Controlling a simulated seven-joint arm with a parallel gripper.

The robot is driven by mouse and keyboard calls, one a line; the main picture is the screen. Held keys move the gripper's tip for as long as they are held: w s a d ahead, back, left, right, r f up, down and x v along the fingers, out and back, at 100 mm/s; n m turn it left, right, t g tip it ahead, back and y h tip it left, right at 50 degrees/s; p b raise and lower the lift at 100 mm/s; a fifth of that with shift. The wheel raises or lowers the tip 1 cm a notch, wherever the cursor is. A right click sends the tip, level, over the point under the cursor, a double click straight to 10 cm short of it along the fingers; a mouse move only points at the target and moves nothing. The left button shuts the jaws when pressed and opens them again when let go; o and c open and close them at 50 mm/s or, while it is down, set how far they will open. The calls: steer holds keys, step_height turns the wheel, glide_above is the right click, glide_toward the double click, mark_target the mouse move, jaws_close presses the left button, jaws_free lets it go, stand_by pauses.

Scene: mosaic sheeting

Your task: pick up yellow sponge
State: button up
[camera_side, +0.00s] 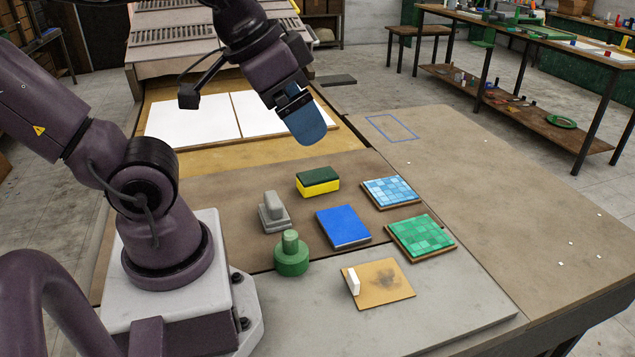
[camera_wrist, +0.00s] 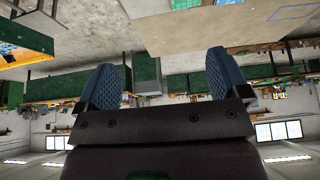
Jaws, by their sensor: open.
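The yellow sponge (camera_side: 318,184) with a dark green top lies on the brown table mat in the side view. It sits behind the blue board and to the right of the grey handled block. My gripper (camera_side: 308,128) is in the air above and slightly behind the sponge, apart from it. In the wrist view my gripper (camera_wrist: 168,90) shows two blue textured fingers spread wide with nothing between them. The sponge is not clearly seen in the wrist view, which faces out across the room.
Near the sponge are a grey handled block (camera_side: 274,213), a green knobbed tool (camera_side: 291,256), a blue board (camera_side: 343,227), a blue mosaic tile (camera_side: 391,192), a green mosaic tile (camera_side: 421,237) and a tan board (camera_side: 385,283) with a white piece. The table's right side is mostly clear.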

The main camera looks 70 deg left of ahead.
steer(key=w+a+f+n+g, duration=0.3)
steer(key=a+f+n, duration=0.15)
steer(key=a, duration=0.25)
steer(key=m+t, duration=0.2)
steer(key=m, duration=0.1)
glide_toward(315, 175)
steer(key=shift+m, duration=0.25)
steer(key=x, duration=1.1)
steer(key=shift+w+f, duration=0.15)
steer(key=shift+f, duration=0.25)
steer(key=c, duration=1)
steer(key=shift+r, duration=0.1)
